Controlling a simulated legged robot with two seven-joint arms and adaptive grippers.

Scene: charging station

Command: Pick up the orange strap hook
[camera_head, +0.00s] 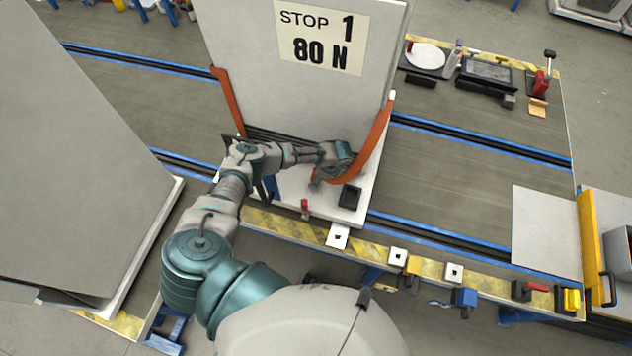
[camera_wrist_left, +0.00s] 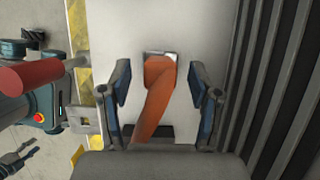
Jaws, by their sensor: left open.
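The orange strap hook (camera_wrist_left: 159,72) shows in the wrist view, hanging between the two spread fingers of my left gripper (camera_wrist_left: 160,85). Its far end bends over a small metal fitting (camera_wrist_left: 161,55) on the pale platform. The fingers stand either side of the strap, with a gap on each side. In the head view, the orange strap (camera_head: 378,135) runs down the right edge of the upright panel, and its lower end is partly hidden by my left gripper (camera_head: 328,178). My right gripper is not in view.
The panel (camera_head: 225,40) marked "STOP 1 80 N" rises behind the hand. A second orange strap (camera_head: 228,100) is on its left. A black box (camera_head: 349,196) and a red-topped lever (camera_head: 304,207) sit nearby on the platform. A large grey panel (camera_head: 70,170) stands left.

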